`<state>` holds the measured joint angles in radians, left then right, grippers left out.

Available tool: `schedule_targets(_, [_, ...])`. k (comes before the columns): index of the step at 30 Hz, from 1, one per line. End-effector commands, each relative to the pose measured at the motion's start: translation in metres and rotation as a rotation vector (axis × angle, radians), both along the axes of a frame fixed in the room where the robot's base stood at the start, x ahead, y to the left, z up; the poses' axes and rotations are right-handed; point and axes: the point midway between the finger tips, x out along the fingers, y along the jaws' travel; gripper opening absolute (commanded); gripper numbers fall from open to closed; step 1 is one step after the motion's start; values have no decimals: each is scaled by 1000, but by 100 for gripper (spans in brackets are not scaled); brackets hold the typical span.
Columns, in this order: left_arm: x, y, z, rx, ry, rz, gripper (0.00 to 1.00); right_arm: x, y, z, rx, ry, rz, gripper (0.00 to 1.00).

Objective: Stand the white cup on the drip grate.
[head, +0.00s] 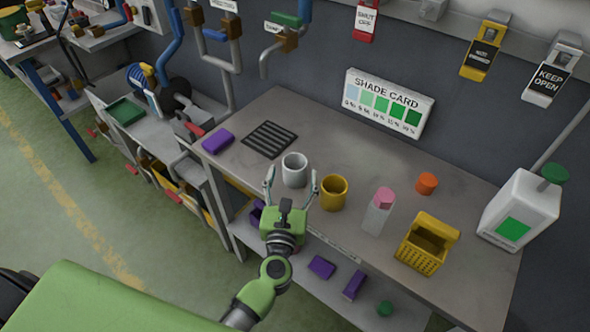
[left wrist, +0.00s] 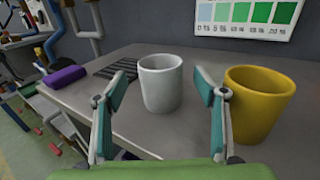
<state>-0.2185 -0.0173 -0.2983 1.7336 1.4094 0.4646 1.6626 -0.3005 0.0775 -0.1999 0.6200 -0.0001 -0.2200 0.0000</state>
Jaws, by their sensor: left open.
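The white cup (head: 294,170) stands upright on the grey bench top, just in front and to the right of the drip grate (head: 269,140). The grate is a dark slatted square lying flat with nothing on it. My left gripper (head: 292,183) is open at the near side of the white cup. In the left wrist view, the white cup (left wrist: 160,82) shows between and beyond the two fingertips (left wrist: 164,82). Whether a finger touches it I cannot tell. The drip grate (left wrist: 114,68) shows behind it to the left. My right gripper is not in view.
A yellow cup (head: 334,193) stands close to the right of the white cup. A purple block (head: 218,142) lies left of the grate. A pink-capped bottle (head: 379,211), yellow basket (head: 421,257), orange piece (head: 427,183) and white jug (head: 520,212) stand farther right.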

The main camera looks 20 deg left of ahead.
Motion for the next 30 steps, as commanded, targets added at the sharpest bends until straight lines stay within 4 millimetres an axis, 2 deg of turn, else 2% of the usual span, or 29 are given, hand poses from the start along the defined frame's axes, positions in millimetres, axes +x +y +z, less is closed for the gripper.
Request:
schedule_targets(1, [9,1,4,2,-2,-1,65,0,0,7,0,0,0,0])
schedule_targets(7, [31,4,1,2,-1,0,65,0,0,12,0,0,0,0])
schedule_targets(16, [35,5,-1,1,1,0,65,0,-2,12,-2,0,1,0])
schedule_targets(17, [35,5,-1,1,1,0,59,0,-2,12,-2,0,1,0])
schedule_targets(21, [35,5,-1,1,1,0,26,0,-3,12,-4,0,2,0])
schedule_targets(24, [35,5,0,1,0,0,23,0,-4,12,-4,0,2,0])
schedule_targets(30, [35,5,0,1,1,0,23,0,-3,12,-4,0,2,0])
